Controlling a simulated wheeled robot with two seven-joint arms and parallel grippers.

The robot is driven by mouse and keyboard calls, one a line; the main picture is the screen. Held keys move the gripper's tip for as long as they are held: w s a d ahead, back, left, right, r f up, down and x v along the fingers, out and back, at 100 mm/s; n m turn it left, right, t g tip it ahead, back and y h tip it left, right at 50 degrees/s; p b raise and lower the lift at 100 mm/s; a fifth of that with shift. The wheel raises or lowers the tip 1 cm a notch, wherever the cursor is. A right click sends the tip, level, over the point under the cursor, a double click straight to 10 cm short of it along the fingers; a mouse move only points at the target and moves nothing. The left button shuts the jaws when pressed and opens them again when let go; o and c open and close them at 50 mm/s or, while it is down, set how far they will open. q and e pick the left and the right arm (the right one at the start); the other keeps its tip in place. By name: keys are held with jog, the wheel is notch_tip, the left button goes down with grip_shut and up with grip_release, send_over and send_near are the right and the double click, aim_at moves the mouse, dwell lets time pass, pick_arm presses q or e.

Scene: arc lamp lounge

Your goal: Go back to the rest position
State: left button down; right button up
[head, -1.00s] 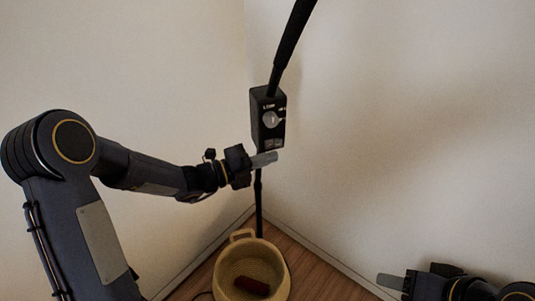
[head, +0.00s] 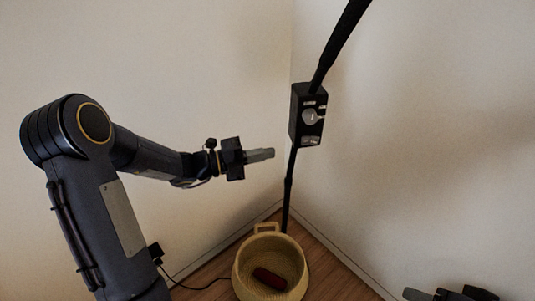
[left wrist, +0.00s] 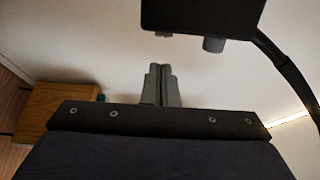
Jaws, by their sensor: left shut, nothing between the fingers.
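My left gripper (head: 261,155) is shut and empty, pointing right in the head view, to the left of the lamp's control box and a little below it. Its closed fingers also show in the left wrist view (left wrist: 160,85). The black control box (head: 308,115) sits on the lamp pole and has a round grey dial (head: 312,117) on its face. The gripper is apart from the box. Only a dark part of my right gripper (head: 418,294) shows at the bottom right edge; its finger opening cannot be made out.
A woven basket (head: 242,271) with a dark red object (head: 269,278) in it stands on the wooden floor below the box. The lamp pole (head: 289,190) rises behind it near the wall corner. A wooden piece of furniture (left wrist: 62,103) shows in the left wrist view.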

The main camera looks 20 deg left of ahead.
pick_arm(q)
jog(key=s+d+r+m+g+y+p, duration=0.1)
jog(key=s+d+r+m+g+y, duration=0.15)
jog(key=s+m, duration=0.75)
jog(key=s+d+r+m+g+y+p, duration=0.15)
jog(key=s+r+m+g, duration=0.25)
jog(key=s+m, duration=0.6)
jog(key=s+a+f+m+t+y, duration=0.1)
jog(key=s+a+m+y, duration=0.2)
jog(key=m, duration=0.7)
jog(key=s+a+m+t+y, duration=0.2)
jog(key=s+a+m+y, duration=0.2)
jog(key=m, duration=0.6)
jog(key=shift+s+a+f+y+p, duration=0.2)
jog(key=shift+s+f+y+p, duration=0.1)
jog(key=shift+f, duration=0.1)
